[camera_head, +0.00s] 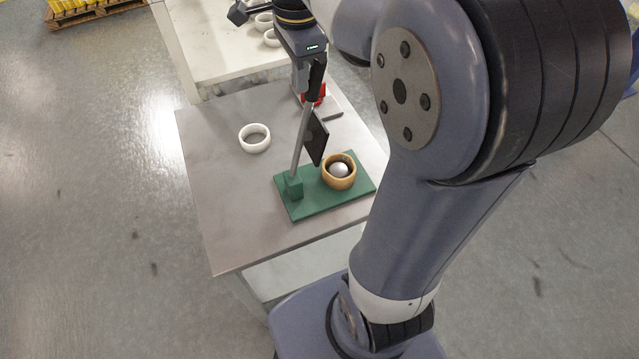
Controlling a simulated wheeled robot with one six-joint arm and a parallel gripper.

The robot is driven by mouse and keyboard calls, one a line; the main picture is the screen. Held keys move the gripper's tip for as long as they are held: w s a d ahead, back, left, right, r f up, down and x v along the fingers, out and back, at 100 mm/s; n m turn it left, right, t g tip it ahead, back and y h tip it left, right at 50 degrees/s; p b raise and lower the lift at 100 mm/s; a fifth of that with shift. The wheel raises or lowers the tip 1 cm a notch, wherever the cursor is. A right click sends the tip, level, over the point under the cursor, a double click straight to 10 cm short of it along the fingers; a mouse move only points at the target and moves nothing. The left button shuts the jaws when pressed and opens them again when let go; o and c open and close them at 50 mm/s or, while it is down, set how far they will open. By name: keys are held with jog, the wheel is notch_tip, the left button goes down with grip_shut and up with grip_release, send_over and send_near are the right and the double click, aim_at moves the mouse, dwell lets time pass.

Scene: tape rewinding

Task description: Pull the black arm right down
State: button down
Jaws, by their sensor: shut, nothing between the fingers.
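The lever stands raised on a green base (315,208) on the table. Its grey metal rod (302,140) rises from a green block at the base's left and ends in a black grip (315,82). A black plate (316,138) hangs from the rod, above and left of a wooden bowl (339,172) holding a silver ball (339,170). My gripper (304,68) is shut and empty, at the top of the lever beside the black grip. Its fingertips are hard to make out against the grip, and I cannot tell whether they touch it.
A white ring (254,138) lies on the grey table (225,215), left of the lever. A white table (205,45) with more white rings stands beyond. My arm covers the table's right side.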

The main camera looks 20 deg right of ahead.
jog(key=d, duration=0.2)
jog(key=d+f, duration=0.1)
jog(key=d, duration=0.1)
jog(key=shift+d, duration=0.3)
dwell(0.3)
jog(key=shift+d+f, duration=0.3)
jog(key=shift+d, duration=0.4)
jog(key=shift+d+f, duration=0.35)
jog(key=shift+d, duration=0.4)
jog(key=shift+d+f, duration=0.3)
jog(key=shift+d, duration=0.5)
jog(key=shift+d+f+b, duration=0.15)
jog(key=shift+d+f, duration=0.5)
jog(key=shift+d, duration=0.3)
jog(key=shift+d+f+b, duration=0.15)
jog(key=shift+d+f, duration=0.45)
jog(key=shift+d, duration=0.35)
